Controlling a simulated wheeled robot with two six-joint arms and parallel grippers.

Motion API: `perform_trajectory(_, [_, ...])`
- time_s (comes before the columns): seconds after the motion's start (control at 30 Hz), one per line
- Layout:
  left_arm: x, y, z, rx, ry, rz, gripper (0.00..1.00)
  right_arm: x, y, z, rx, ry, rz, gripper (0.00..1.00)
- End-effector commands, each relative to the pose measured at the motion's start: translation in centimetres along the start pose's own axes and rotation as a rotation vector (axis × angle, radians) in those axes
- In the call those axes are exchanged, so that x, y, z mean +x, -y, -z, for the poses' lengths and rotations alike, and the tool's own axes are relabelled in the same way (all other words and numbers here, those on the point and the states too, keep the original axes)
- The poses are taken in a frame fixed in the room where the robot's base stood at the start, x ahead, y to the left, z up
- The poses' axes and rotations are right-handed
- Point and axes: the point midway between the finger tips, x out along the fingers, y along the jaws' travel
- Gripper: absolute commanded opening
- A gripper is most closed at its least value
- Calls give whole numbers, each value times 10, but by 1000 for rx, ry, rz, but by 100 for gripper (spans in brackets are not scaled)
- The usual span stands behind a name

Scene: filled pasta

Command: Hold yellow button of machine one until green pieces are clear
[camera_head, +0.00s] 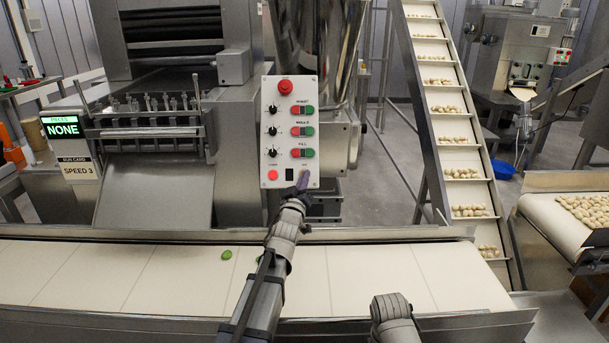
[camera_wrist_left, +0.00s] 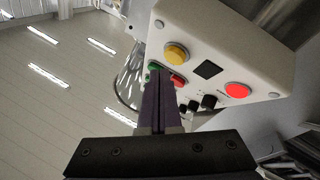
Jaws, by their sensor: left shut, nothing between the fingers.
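My left gripper (camera_head: 304,181) is shut and empty, its dark fingers pointing at the lower right corner of the white control panel (camera_head: 268,110). In the head view the fingers cover the spot of the yellow button. In the left wrist view the yellow button (camera_wrist_left: 177,53) shows whole, just beyond and beside the fingertips (camera_wrist_left: 160,76). They look apart from it there, but I cannot tell the depth gap. A green piece (camera_head: 227,254) lies on the pale belt (camera_head: 95,270). Another green piece (camera_head: 260,258) is partly hidden by my left arm. My right gripper is out of view.
The panel also carries a red button (camera_head: 272,174), a dark square (camera_wrist_left: 208,69), knobs and green-red switches. A small screen (camera_head: 62,127) reads "NONE" and a card (camera_head: 79,169) reads "SPEED 3". An inclined conveyor (camera_head: 446,108) with pale pieces stands to the right.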

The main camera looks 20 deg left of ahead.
Motion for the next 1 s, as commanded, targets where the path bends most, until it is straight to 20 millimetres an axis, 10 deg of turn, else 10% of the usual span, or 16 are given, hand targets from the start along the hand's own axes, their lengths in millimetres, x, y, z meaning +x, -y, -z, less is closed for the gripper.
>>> perform_trajectory(1.0, [-27,-37,47,0,0,0,0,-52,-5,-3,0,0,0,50])
